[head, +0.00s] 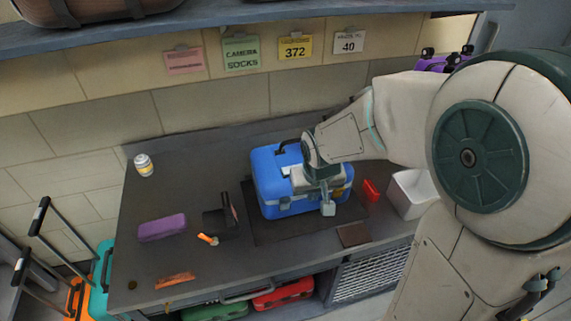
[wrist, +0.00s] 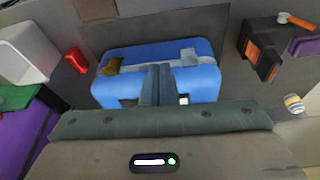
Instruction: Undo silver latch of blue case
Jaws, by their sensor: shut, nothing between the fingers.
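The blue case (head: 268,180) stands on a dark mat on the workbench. It also shows in the wrist view (wrist: 205,80). A silver latch (wrist: 189,57) sits on its front side, right of centre in the wrist view. A brownish latch (wrist: 112,66) is on the same side, further left there. I cannot make out the silver latch clearly in the head view. My gripper (head: 327,207) is shut and empty, over the front right part of the case. In the wrist view its fingers (wrist: 157,84) cover the middle of the case. I cannot tell whether they touch it.
A red object (head: 370,190) and a white bin (head: 408,194) stand right of the case. A dark device (head: 218,221), a purple box (head: 162,227) and a can (head: 144,165) are on the left.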

